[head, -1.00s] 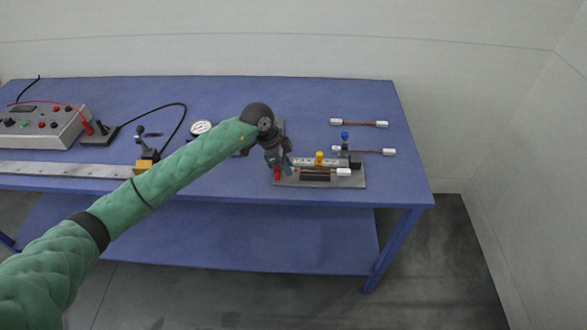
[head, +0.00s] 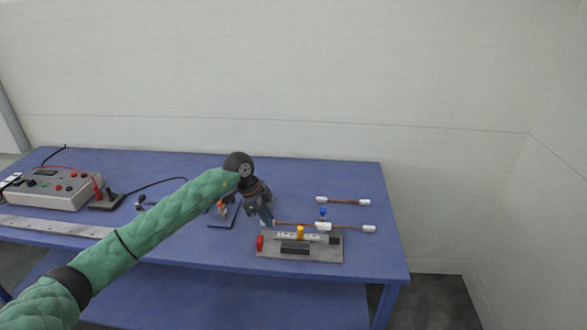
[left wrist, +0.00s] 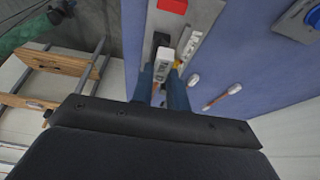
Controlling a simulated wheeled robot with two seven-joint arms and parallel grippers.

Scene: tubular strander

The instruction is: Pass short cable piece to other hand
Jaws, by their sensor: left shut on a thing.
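My left gripper (head: 268,219) is shut on one end of a short cable piece (head: 295,224), a thin copper-coloured strand with white end blocks. The piece extends to the right above the back of the grey fixture, roughly level. Its far white end overlaps in the picture with a cable behind it. In the left wrist view, a white end block (left wrist: 166,62) sits between the fingertips (left wrist: 162,80). My right gripper is not in view.
A control box (head: 50,188) and metal ruler (head: 55,227) are left on the blue table.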

